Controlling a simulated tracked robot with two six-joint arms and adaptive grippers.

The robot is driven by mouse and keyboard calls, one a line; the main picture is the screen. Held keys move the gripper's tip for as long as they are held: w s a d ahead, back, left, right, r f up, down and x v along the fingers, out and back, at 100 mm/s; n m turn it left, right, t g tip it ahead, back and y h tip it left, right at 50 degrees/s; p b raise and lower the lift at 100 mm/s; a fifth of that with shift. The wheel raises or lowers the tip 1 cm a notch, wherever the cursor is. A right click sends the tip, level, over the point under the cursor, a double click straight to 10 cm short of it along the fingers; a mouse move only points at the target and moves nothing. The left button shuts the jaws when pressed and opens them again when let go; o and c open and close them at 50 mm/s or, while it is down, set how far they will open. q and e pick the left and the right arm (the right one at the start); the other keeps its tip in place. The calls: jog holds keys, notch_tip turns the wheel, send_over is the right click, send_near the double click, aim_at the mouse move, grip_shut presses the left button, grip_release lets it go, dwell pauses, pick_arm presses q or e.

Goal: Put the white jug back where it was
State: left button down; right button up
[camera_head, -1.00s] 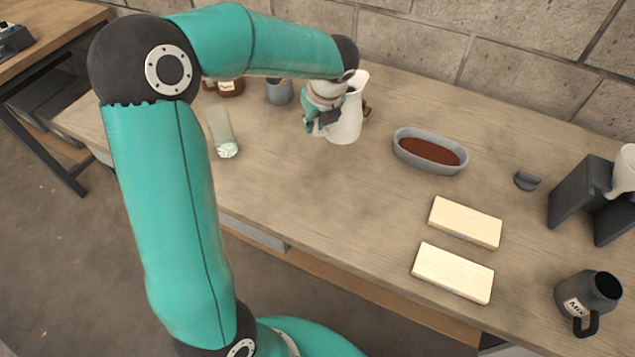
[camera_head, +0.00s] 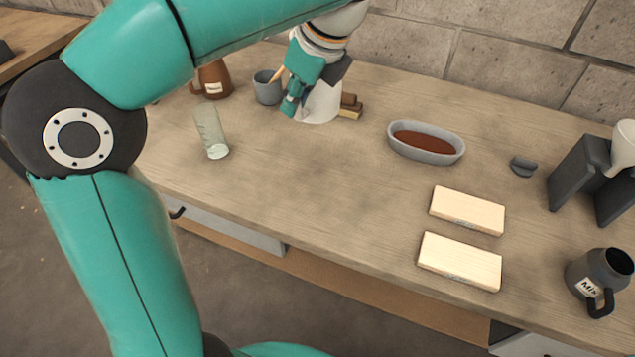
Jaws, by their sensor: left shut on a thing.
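The white jug (camera_head: 323,105) stands upright toward the back of the wooden table, in the upper middle of the head view. Its upper part is hidden behind my left gripper and wrist. My left gripper (camera_head: 289,105) is shut on the jug, with its teal fingers at the jug's left side. I cannot tell whether the jug's base touches the table. My right gripper is not in view.
A grey cup (camera_head: 267,90), a brown jar (camera_head: 214,80) and a clear glass (camera_head: 211,135) stand left of the jug. Small brown blocks (camera_head: 350,106) lie at its right. A grey oval dish (camera_head: 427,155) is further right. The table's middle front is clear.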

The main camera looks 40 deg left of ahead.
pick_arm(q)
jog(key=shift+d+f, duration=0.3)
jog(key=shift+d, duration=0.1)
notch_tip(320, 180, down, 19)
jog(key=shift+w+f+b, duration=0.1)
jog(key=shift+w+b, duration=0.05)
jog(key=shift+b, duration=1)
jog(key=shift+f, duration=0.15)
jog(key=c, duration=1.1)
grip_release()
jog(key=shift+d, duration=0.1)
jog(key=shift+c, duration=0.2)
jog(key=v, duration=1.2)
jog(key=shift+p, duration=0.45)
